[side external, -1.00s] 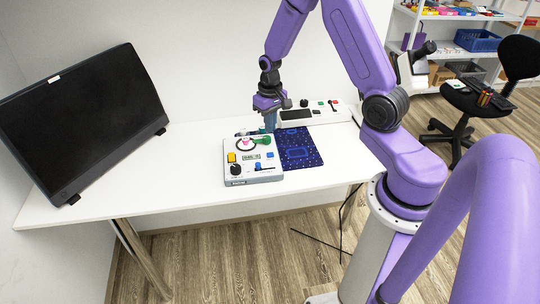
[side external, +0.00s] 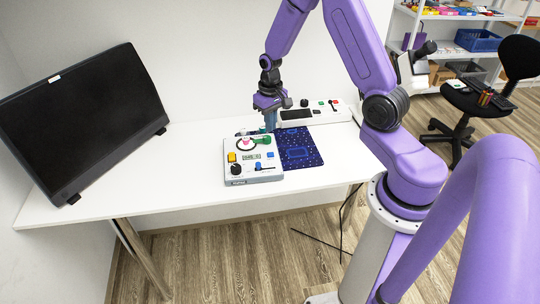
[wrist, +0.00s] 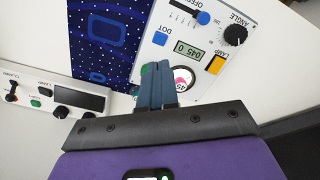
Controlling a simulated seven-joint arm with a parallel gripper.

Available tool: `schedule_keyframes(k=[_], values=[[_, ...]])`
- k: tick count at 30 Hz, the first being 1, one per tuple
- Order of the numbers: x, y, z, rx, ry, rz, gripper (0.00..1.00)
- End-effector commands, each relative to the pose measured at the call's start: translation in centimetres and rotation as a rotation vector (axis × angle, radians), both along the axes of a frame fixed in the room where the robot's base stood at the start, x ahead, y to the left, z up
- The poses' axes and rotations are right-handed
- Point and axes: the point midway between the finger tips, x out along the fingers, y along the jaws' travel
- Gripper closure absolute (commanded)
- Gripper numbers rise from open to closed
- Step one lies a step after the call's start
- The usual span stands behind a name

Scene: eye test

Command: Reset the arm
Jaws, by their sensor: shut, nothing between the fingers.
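My gripper (side external: 270,124) is at the back edge of a white control box (side external: 254,175), pointing down. In the wrist view its blue-grey fingers (wrist: 159,72) are together, with nothing between them. A round dial with a pink centre (side external: 247,143) is on the box, and a green part (side external: 264,140) lies right of it. In the wrist view the dial (wrist: 184,77) is partly hidden by the fingers, and a bit of green shows at their tips. I cannot tell whether they touch it.
The box has a yellow button (side external: 232,157), a black knob (side external: 236,169), a blue slider (side external: 258,166) and a small display (wrist: 187,49). A dark blue speckled mat (side external: 308,160) lies beside it. Behind is a white panel (side external: 328,118); a black monitor (side external: 85,118) stands left. The table's left front is clear.

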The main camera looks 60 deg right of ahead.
Motion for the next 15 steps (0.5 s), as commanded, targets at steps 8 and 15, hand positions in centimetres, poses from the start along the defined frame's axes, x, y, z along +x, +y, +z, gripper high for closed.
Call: schedule_keyframes(k=[8,15], values=[[-0.8,4.1,2.5,0.0,-0.008,0.144,1.0],[-4.6,11.1,6.7,0.001,-0.016,0.424,1.0]])
